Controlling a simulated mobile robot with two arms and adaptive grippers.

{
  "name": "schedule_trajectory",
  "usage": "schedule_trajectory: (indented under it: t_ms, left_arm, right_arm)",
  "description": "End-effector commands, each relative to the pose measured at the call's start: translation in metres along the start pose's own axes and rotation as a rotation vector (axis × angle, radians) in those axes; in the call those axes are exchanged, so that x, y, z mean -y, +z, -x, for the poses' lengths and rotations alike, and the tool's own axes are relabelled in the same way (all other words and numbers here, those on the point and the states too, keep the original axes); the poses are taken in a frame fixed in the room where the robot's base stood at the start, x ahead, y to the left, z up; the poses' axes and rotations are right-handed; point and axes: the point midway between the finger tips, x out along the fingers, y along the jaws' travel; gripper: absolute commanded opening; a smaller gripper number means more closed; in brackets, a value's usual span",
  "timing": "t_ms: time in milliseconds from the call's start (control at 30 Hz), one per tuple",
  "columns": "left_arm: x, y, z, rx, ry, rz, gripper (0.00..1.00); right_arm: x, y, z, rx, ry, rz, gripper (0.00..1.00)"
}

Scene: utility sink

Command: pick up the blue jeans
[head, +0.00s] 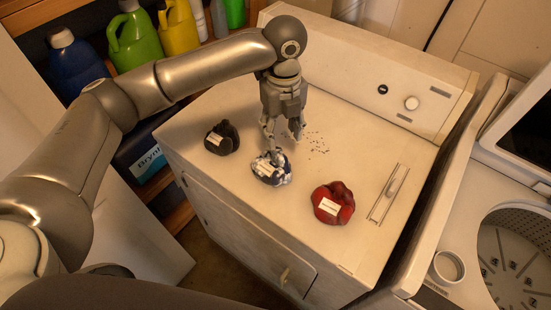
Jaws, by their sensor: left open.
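The bundle rests on the dryer top. My right gripper is not in view.
A black bundle (222,138) lies to the left and a red bundle (333,203) to the right on the dryer top (240,215). An open washer (480,215) stands at the right. Bottles, including a green jug (133,40), fill a shelf behind.

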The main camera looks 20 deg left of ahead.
Motion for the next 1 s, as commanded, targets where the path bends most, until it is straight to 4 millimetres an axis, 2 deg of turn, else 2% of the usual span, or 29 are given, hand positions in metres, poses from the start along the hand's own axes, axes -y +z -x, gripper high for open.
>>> schedule_trajectory:
  t_ms: [100, 367, 500, 633, 933, 1000]
  left_arm:
    - [-0.001, -0.001, -0.018, -0.002, 0.003, 0.002, 0.46]
    - [-0.001, 0.0, -0.04, -0.002, 0.002, 0.002, 0.46]
    - [-0.002, 0.001, -0.06, -0.002, 0.004, 0.003, 0.46]
    - [-0.001, 0.001, -0.078, -0.001, 0.001, 0.002, 0.46]
    - [-0.001, 0.001, -0.086, 0.0, -0.002, 0.001, 0.46]
    - [-0.001, 0.001, -0.086, 0.0, -0.002, 0.001, 0.4]
  right_arm:
    - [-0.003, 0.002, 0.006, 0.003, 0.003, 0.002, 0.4]
    - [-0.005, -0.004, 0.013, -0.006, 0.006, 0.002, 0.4]
    - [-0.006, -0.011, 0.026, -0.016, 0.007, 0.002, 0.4]
    - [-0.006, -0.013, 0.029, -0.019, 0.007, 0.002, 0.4]
    - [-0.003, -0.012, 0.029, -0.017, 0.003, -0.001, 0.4]
    - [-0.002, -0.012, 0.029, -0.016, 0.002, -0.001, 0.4]
